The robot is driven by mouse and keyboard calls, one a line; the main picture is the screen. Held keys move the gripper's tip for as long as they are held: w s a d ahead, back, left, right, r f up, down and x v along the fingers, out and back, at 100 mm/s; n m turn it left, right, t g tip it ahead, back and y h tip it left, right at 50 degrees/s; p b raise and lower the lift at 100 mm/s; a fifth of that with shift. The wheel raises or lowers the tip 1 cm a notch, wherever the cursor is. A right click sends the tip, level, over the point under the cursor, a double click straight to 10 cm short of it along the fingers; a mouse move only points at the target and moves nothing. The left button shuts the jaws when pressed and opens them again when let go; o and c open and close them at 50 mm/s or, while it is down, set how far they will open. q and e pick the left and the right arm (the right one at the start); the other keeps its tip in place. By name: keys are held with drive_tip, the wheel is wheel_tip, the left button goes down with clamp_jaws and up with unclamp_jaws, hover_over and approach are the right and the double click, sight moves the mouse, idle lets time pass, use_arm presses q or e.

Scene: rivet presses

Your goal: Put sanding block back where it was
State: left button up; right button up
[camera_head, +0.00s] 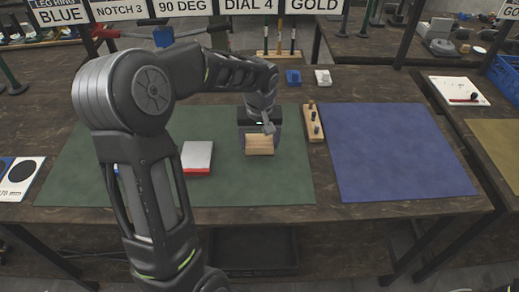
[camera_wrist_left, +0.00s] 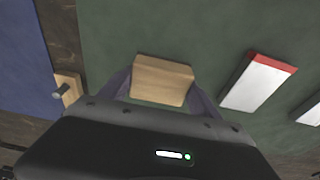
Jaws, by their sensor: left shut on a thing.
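The sanding block (camera_head: 259,146) is a tan, wood-coloured block over the green mat (camera_head: 270,185). My left gripper (camera_head: 258,136) points down with its fingers on both sides of the block and is shut on it. In the left wrist view the sanding block (camera_wrist_left: 162,80) sits between the two dark fingers (camera_wrist_left: 160,92). I cannot tell whether the block touches the mat or hangs just above it. My right gripper is not in view.
A red and white box (camera_head: 197,157) lies left of my gripper. A wooden peg rack (camera_head: 313,122) stands close on the right, beside the blue mat (camera_head: 395,150). Blue (camera_head: 293,77) and white (camera_head: 322,77) pieces sit behind. The blue mat is clear.

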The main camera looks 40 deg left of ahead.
sight(260, 150)
use_arm(q)
drive_tip(key=shift+f, duration=1.85)
drive_tip(key=shift+f, duration=0.15)
drive_tip(key=o, duration=1.4)
drive_tip(key=shift+o, duration=0.2)
drive_tip(key=r, duration=0.4)
drive_tip(key=s+r, duration=0.1)
drive_tip(key=r, duration=0.3)
drive_tip(key=d+r, duration=0.1)
drive_tip(key=r, duration=0.3)
drive_tip(key=shift+s+d+r, duration=0.1)
drive_tip(key=shift+s, duration=0.1)
